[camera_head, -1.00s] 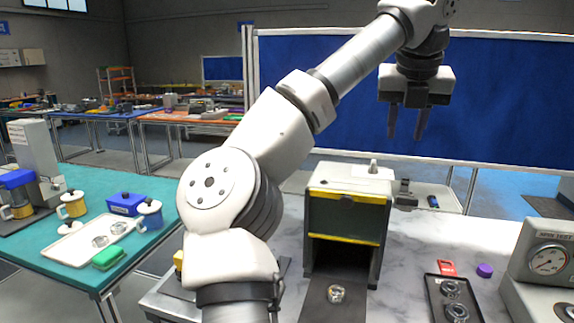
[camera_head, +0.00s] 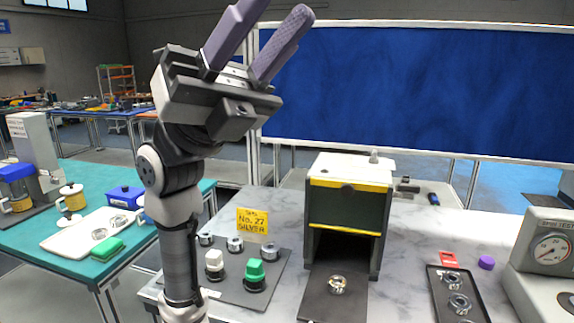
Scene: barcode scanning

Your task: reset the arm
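My gripper (camera_head: 268,22) is raised high at the upper left middle, with its two purple-grey fingers pointing up. The fingers are apart, with nothing between them. My arm stands nearly upright at the left of the marble-topped table (camera_head: 412,240), with the gripper well above everything on it.
A scanner box (camera_head: 348,212) with yellow edges stands on the table, a metal ring part (camera_head: 337,284) before it. At left are a dark mat (camera_head: 225,290) and a yellow sign (camera_head: 252,221). At right are a black tray (camera_head: 438,292) and a dial gauge (camera_head: 549,260).

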